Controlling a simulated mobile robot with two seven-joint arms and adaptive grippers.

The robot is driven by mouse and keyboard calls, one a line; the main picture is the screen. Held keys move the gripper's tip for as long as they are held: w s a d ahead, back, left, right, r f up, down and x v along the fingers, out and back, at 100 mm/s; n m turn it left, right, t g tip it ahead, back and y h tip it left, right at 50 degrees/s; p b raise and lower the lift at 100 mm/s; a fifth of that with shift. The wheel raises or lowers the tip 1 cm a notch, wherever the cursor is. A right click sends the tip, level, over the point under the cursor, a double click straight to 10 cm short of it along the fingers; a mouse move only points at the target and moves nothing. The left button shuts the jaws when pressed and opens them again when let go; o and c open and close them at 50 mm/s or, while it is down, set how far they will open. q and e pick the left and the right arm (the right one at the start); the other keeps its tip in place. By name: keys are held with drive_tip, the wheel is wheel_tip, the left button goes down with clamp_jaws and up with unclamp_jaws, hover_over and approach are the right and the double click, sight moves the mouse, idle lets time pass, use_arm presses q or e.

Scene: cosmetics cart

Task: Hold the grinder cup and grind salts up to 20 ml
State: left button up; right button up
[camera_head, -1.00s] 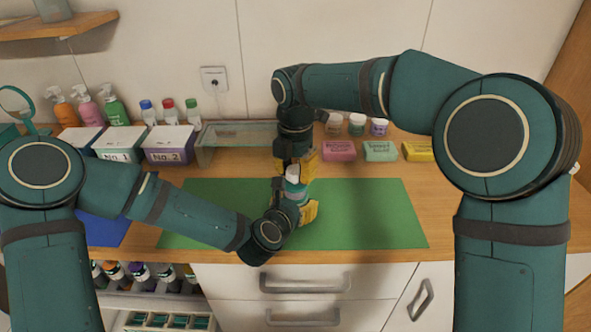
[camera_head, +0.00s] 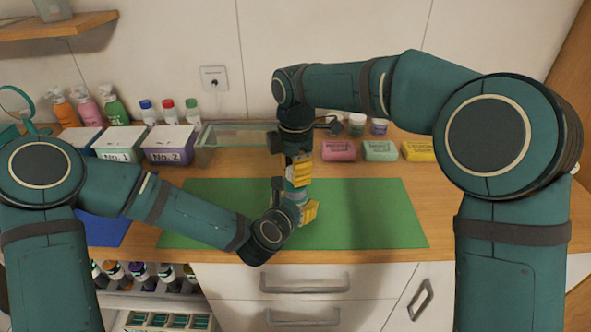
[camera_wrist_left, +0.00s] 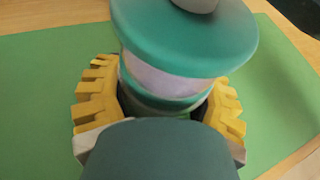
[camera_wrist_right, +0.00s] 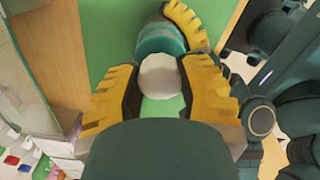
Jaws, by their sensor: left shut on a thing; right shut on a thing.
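The grinder cup (camera_head: 295,194) is a teal and pale cylinder with a whitish knob on top, held over the green mat (camera_head: 370,212). My left gripper (camera_head: 305,212) is shut around its lower body; in the left wrist view its yellow fingers flank the pale band of the cup (camera_wrist_left: 170,80). My right gripper (camera_head: 298,170) reaches down from above and is shut on the top knob. The right wrist view shows the knob (camera_wrist_right: 160,77) between its fingers, with the teal top (camera_wrist_right: 160,40) beyond. The salt level inside cannot be seen.
Boxes marked No. 1 (camera_head: 118,147) and No. 2 (camera_head: 168,147) stand at the back left, near pump bottles (camera_head: 110,108). A glass tray (camera_head: 232,140) lies behind the mat. Soap bars (camera_head: 380,151) and small jars (camera_head: 357,125) are at the back right. The mat's right half is clear.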

drive_tip(key=shift+d+m, duration=0.1)
drive_tip(key=shift+m, duration=1.9)
drive_tip(key=o, duration=1.2)
wheel_tip(320, 180, up, 12)
